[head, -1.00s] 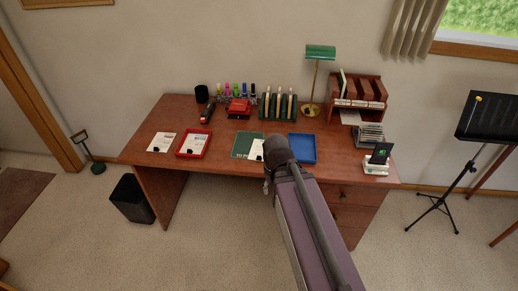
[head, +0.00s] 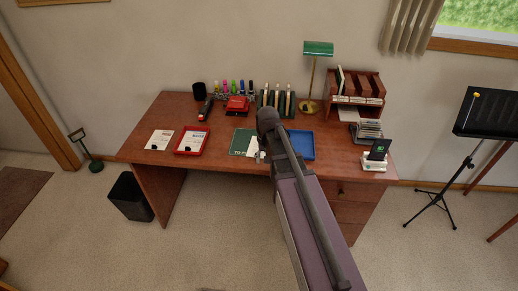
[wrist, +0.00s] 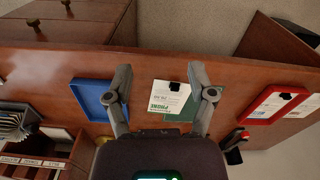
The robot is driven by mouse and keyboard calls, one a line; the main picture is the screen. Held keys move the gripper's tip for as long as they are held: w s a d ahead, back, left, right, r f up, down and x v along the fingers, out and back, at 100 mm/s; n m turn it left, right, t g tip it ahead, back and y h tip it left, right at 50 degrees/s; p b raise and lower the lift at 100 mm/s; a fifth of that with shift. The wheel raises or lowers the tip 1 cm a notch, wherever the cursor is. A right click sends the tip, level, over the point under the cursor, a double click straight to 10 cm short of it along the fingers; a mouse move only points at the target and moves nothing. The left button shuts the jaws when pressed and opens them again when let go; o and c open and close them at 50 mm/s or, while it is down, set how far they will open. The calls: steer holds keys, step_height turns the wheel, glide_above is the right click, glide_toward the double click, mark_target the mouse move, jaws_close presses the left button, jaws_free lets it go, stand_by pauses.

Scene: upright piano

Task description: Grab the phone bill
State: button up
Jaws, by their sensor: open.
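The phone bill (wrist: 170,97) is a white sheet printed PHONE, with a black clip on its edge. In the head view, the bill (head: 252,153) shows only in part beside my arm, on the green mat (head: 239,142). My gripper (wrist: 160,70) is open and empty, with its fingers on either side of the bill in the wrist view. In the head view, my gripper (head: 262,156) is at the bill's right side, mostly hidden by my arm. I cannot tell its height above the desk.
A blue tray (head: 301,146) lies right of the mat. A red tray (head: 191,140) with a paper and another clipped paper (head: 159,140) lie to the left. A green rack (head: 274,103), lamp (head: 318,50) and wooden organizer (head: 357,90) stand behind.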

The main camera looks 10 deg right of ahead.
mark_target(253, 148)
steer(key=w+m, duration=0.2)
steer(key=w, duration=1.5)
steer(key=shift+w+d+m, duration=0.25)
steer(key=shift+w+m, duration=0.05)
steer(key=shift+f, duration=0.25)
step_height(253, 148, down, 8)
steer(key=b, duration=0.8)
steer(key=shift+f+b, duration=0.15)
steer(key=shift+b, duration=0.25)
steer(key=shift+f+b, duration=2.6)
jaws_close()
